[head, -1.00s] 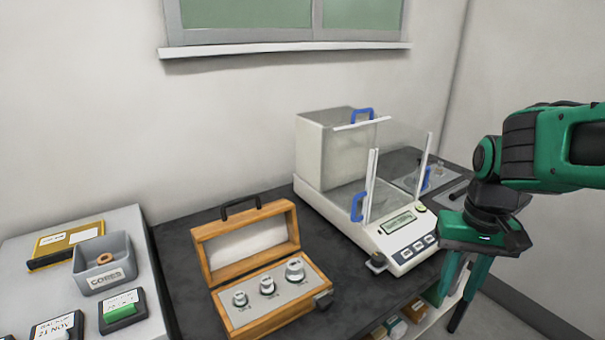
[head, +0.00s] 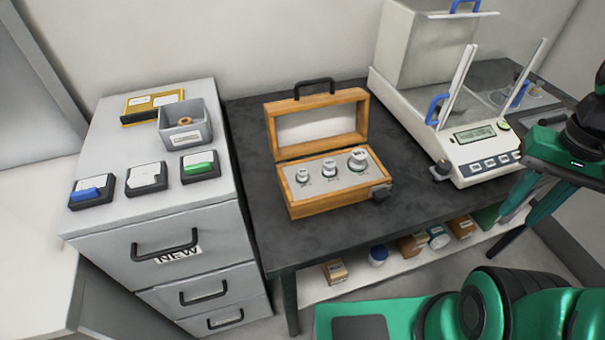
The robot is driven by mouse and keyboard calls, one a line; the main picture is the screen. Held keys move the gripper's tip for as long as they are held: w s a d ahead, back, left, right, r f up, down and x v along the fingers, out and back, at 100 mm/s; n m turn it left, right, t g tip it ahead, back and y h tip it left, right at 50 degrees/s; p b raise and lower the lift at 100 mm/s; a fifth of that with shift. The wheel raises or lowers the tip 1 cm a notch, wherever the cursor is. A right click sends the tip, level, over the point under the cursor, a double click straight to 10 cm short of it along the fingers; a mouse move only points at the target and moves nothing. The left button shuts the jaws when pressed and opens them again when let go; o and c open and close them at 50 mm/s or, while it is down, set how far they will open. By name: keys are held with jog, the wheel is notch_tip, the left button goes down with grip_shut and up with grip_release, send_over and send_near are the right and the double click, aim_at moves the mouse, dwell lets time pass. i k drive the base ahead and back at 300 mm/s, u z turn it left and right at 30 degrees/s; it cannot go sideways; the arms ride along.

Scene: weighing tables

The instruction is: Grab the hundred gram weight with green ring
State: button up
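Three silver knobbed weights stand in a row in an open wooden case on the dark table: a small one (head: 303,175), a middle one (head: 329,168) and the largest (head: 358,160) at right. My gripper (head: 515,216) is at the right edge, well right of the case and in front of the balance. Its green fingers point down, apart and with nothing between them; part of it is cut off.
A balance (head: 482,150) with clear panels stands behind right of the case. A grey drawer cabinet (head: 150,213) at left bears a grey bin (head: 185,138) and black holders with blue and green (head: 199,168) pieces. Small boxes and jars sit on the shelf (head: 400,264) below.

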aim_at(301, 176)
jog(key=u, duration=1)
jog(key=k, duration=1.65)
jog(key=z, duration=0.95)
jog(key=i, duration=1)
